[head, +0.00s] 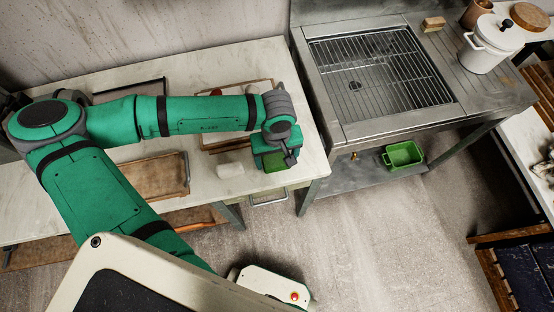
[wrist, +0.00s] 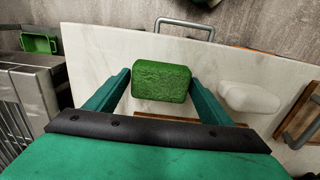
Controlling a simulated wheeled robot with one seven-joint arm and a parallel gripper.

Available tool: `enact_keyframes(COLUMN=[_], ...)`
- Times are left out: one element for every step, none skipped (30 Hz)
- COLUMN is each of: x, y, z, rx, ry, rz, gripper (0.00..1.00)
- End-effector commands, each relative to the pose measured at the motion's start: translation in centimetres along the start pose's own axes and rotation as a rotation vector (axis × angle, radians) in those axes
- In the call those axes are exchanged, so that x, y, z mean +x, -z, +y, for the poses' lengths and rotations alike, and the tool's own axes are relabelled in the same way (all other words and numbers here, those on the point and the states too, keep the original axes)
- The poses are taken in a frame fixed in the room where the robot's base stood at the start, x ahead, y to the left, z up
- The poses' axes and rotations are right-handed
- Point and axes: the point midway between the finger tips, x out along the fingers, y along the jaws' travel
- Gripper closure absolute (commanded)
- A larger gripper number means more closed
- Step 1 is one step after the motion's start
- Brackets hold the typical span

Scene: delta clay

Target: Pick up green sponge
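The green sponge (wrist: 161,82) is a rounded block on the pale worktop, near its edge, in the middle of the wrist view. In the head view its bright green top (head: 274,161) shows partly, under my arm's end. My gripper (wrist: 160,77) is open, with one teal finger on the left and one on the right of the sponge. Slim gaps seem to show between the fingertips and the sponge. The head view shows my gripper (head: 271,158) pointing down over the worktop's right end; its fingers are partly hidden there.
A white rounded block (wrist: 248,98) lies right of the sponge on the worktop (wrist: 100,50). A wooden-edged tray (head: 230,143) is close by. A metal sink unit (head: 380,130) stands right, with a green tub (head: 403,155) on its lower shelf.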

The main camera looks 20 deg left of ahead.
Motion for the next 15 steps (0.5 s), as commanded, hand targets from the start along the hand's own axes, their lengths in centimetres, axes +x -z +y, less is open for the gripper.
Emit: enact_keyframes(x=[-0.01,-0.01,-0.02,-0.02,-0.02,-0.02,-0.03,-0.03,-0.03,-0.03,-0.03,-0.06,-0.10,-0.17,-0.30], y=[0.00,0.00,0.00,-0.01,-0.01,-0.01,0.00,0.00,0.02,0.02,0.03,0.04,0.05,0.06,0.07], z=[0.00,0.01,0.02,0.03,0.03,0.03,0.02,-0.01,-0.04,-0.07,-0.09,-0.11,-0.12,-0.13,-0.11], rx=[0.000,0.000,0.000,0.001,0.001,0.001,0.000,0.000,-0.001,-0.002,-0.002,-0.003,-0.003,-0.003,-0.003], ry=[0.000,0.000,0.000,0.000,0.000,0.000,0.000,0.000,0.000,0.000,0.000,0.000,0.000,0.000,-0.001], rz=[0.000,0.000,0.000,0.000,0.000,0.000,0.000,0.000,0.000,0.000,0.000,0.000,0.000,0.000,0.000], gripper=[0.38,0.45,0.55,0.55,0.56,0.56,0.56,0.56,0.56,0.56,0.56,0.56,0.56,0.56,0.56])
